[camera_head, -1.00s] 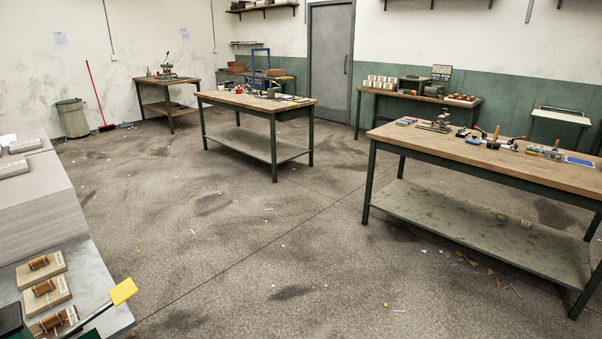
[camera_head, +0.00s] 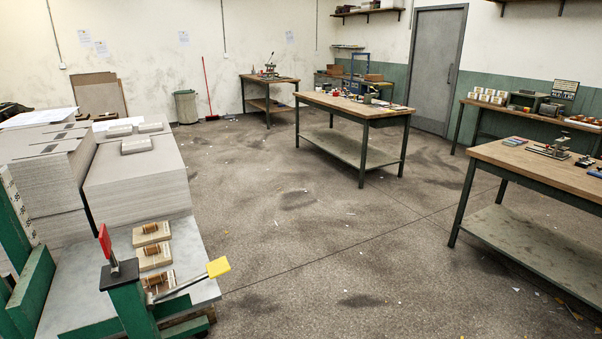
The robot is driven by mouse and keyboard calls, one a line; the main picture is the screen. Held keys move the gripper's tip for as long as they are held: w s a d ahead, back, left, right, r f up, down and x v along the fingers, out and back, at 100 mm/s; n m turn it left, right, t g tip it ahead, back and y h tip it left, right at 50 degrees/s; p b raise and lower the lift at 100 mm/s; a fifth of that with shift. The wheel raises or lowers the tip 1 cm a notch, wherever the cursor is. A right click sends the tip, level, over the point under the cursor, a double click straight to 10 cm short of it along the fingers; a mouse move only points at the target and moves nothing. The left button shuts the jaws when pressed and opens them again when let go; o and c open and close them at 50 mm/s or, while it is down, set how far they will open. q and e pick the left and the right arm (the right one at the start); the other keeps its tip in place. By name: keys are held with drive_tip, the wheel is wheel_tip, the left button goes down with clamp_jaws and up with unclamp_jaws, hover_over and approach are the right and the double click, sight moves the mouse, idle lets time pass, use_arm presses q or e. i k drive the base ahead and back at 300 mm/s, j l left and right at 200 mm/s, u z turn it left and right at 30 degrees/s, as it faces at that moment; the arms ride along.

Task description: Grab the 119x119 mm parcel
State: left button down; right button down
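No parcel can be picked out as 119x119 mm, because the labels are too small to read. Three small tan blocks with brown bands and pale labels stand in a row at the left: the far one (camera_head: 152,231), the middle one (camera_head: 154,256) and the near one (camera_head: 159,281), partly hidden by a lever. They rest on a light grey surface (camera_head: 205,287). Several small grey packs (camera_head: 137,146) lie on top of the greyboard stack (camera_head: 140,190) behind them. Neither of my grippers is in view.
A green machine frame (camera_head: 131,305) with a red handle (camera_head: 104,240) and a yellow-ended lever (camera_head: 217,267) stands in front of the blocks. Workbenches (camera_head: 350,108) (camera_head: 560,180) stand at the middle and right. The floor (camera_head: 320,240) between is open, with small litter.

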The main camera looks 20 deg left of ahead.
sight(157, 255)
drive_tip(key=u, duration=1.65)
drive_tip(key=i+l+z, duration=0.25)
drive_tip(key=l, duration=0.15)
drive_tip(key=i+l+z, duration=0.2)
drive_tip(key=l, duration=0.15)
drive_tip(key=i+l+z, duration=0.5)
drive_tip(key=i+l, duration=0.15)
drive_tip(key=i+l+z, duration=0.2)
drive_tip(key=i, duration=0.35)
drive_tip(key=i+u, duration=0.45)
drive_tip(key=i+l+u, duration=0.3)
drive_tip(key=i+u, duration=0.4)
drive_tip(key=u, duration=0.15)
drive_tip(key=i+l+u, duration=0.15)
drive_tip(key=i+u, duration=0.25)
drive_tip(key=i+l+u, duration=0.15)
drive_tip(key=u, duration=0.25)
